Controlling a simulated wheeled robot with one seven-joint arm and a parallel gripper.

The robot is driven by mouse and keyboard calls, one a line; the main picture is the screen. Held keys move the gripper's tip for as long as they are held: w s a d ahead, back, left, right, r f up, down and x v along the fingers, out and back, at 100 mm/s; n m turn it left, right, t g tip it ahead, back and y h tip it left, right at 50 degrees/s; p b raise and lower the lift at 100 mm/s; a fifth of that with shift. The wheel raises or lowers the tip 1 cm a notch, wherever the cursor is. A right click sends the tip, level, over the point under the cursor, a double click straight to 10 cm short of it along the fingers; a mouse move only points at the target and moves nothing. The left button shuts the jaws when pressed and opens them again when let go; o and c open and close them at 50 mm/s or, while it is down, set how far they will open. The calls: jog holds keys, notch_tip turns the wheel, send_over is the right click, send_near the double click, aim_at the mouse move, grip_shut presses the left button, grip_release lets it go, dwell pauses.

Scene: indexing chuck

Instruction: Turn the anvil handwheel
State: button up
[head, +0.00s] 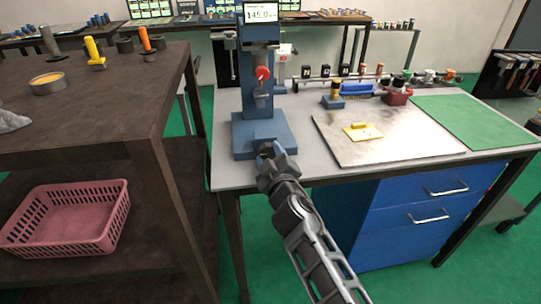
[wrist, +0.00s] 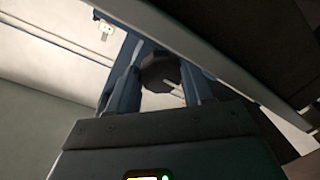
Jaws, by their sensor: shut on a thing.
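The blue bench gauge (head: 256,90) stands at the left of the light worktable, with a lit display (head: 261,13) on top and a red knob (head: 262,73) on its column. My gripper (head: 267,150) is at the front of its blue base. In the wrist view, the dark, round anvil handwheel (wrist: 160,71) sits between the two fingers of my gripper (wrist: 159,84). The fingers are shut on it, one on each side. In the head view the handwheel is mostly hidden by my gripper.
A metal plate (head: 375,150) with a yellow block (head: 362,131) lies right of the gauge, beside a green mat (head: 470,122). Small fixtures line the table's back. A dark bench (head: 95,105) stands close on the left, with a pink basket (head: 65,215) on its lower shelf.

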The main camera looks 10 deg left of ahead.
jog(key=n, duration=0.4)
jog(key=shift+h, duration=0.3)
jog(key=n, duration=0.4)
jog(key=shift+a+r+h, duration=0.1)
jog(key=shift+h, duration=0.2)
jog(key=n, duration=0.4)
jog(key=shift+n+p, duration=0.3)
jog(key=shift+p, duration=0.05)
jog(key=shift+s+a+n+t+h, duration=0.1)
jog(key=shift+n+t+h, duration=0.25)
jog(key=shift+n, duration=1.15)
jog(key=o, duration=1)
jog(key=shift+o, duration=0.2)
